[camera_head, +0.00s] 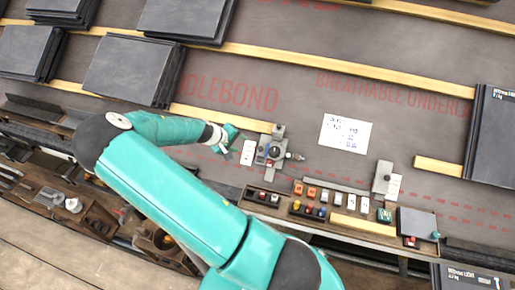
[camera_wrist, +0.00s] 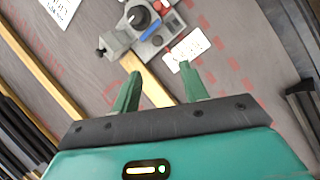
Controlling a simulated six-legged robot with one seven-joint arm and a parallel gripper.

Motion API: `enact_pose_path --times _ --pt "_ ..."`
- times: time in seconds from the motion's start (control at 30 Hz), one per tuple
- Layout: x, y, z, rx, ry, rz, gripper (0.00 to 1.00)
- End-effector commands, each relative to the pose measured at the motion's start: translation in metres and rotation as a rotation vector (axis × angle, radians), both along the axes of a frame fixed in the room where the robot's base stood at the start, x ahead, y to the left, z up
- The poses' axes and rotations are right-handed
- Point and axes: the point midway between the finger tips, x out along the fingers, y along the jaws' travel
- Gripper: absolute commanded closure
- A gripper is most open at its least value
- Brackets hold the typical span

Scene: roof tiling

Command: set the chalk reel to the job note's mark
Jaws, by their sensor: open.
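A grey device with a dark round knob (camera_head: 272,150), which looks like the chalk reel, sits on the underlay near the middle. In the wrist view its knob (camera_wrist: 139,17) is at the top, with a blue bar beside it. A white job note (camera_head: 345,133) with handwriting too small to read lies to its right; its corner shows in the wrist view (camera_wrist: 62,8). My gripper (camera_head: 228,139) is open and empty, left of the device and apart from it. Its two green fingers (camera_wrist: 159,72) point towards the device in the wrist view.
A white card (camera_head: 248,152) lies between my gripper and the device. A front ledge holds several small coloured blocks (camera_head: 311,192). A second grey fixture (camera_head: 383,178) stands at the right. Slate stacks (camera_head: 133,70) and wooden battens (camera_head: 300,57) lie behind. The underlay around the note is clear.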

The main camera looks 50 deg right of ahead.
Motion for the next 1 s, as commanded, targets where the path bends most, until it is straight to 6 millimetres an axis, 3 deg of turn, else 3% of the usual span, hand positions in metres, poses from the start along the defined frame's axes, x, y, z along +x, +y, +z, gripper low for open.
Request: enact_pose_path --times 0.27,0.73,1.0 --pt "-0.003 -0.020 -0.017 -0.019 0.010 0.008 0.56" --pt "-0.012 -0.077 -0.085 -0.017 0.009 0.007 0.56" --pt "-0.014 -0.095 -0.106 -0.016 0.006 0.009 0.56"
